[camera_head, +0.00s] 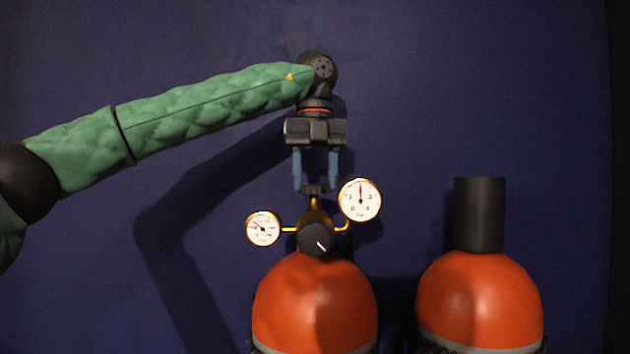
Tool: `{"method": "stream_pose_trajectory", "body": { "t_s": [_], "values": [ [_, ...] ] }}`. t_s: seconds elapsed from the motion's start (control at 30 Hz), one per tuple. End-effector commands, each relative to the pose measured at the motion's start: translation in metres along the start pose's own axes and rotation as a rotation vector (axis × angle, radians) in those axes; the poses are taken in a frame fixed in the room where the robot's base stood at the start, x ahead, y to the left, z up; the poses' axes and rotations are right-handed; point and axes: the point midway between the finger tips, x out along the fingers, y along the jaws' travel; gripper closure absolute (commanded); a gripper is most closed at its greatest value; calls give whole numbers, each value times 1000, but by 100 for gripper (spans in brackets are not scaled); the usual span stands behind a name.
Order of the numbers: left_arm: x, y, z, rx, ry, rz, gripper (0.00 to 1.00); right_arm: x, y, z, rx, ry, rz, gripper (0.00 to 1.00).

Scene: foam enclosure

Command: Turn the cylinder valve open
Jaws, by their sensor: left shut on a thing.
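The gas cylinder (314,305) with a rounded orange top stands upright at the bottom centre. On it sits a brass regulator (314,215) with a black round knob (315,240) that bears a white mark pointing down and right. A small gauge (263,229) is on the left and a larger gauge (360,200) on the right. My left gripper (315,187) comes from above with its blue fingers pointing down. My right gripper is not in view.
A second orange cylinder (480,305) with a dark cap (479,214) stands to the right, with a gap between the two. A dark blue wall (420,80) lies behind. The space at upper right is clear.

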Motion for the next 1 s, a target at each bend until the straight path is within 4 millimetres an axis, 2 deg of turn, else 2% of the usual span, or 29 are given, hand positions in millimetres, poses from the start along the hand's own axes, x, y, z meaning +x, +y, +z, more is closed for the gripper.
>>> {"method": "stream_pose_trajectory", "body": {
  "t_s": [0.53, 0.57, 0.67, 1.0],
  "values": [
    [-1, 1, 1, -29, -1, -1, 74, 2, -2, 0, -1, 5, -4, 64],
    [-1, 1, 1, -29, -1, -1, 50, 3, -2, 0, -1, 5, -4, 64],
    [-1, 0, 0, -28, -1, -1, 30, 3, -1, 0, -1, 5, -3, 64],
    [-3, 0, 0, -26, 0, 0, 30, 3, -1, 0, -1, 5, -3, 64]
  ]
}}
